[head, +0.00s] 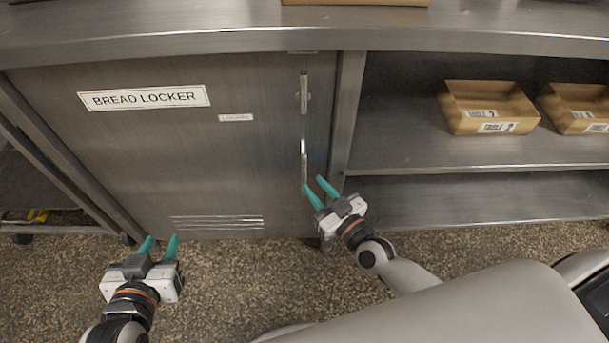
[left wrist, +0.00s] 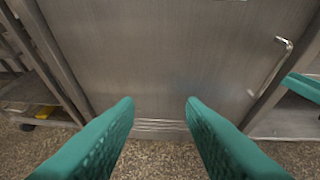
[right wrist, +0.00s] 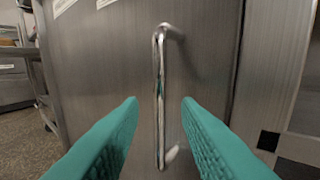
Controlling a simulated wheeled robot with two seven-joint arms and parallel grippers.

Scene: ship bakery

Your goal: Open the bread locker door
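The bread locker door (head: 210,150) is a flat metal panel with a "BREAD LOCKER" label, and it looks closed. Its vertical bar handle (head: 304,160) is near the door's right edge; it also shows in the right wrist view (right wrist: 159,100) and the left wrist view (left wrist: 272,68). My right gripper (head: 316,190) is open at the handle's lower end. In the right wrist view its teal fingers stand either side of the bar, with gaps, and I cannot tell whether the bar is between the tips in depth. My left gripper (head: 159,245) is open and empty, low before the door.
Open shelves (head: 450,155) to the right hold cardboard boxes (head: 487,107). A metal counter edge (head: 220,38) runs above the door. A rack (head: 30,200) with a wheel stands at the left. Speckled floor (head: 230,290) lies clear in front of the door.

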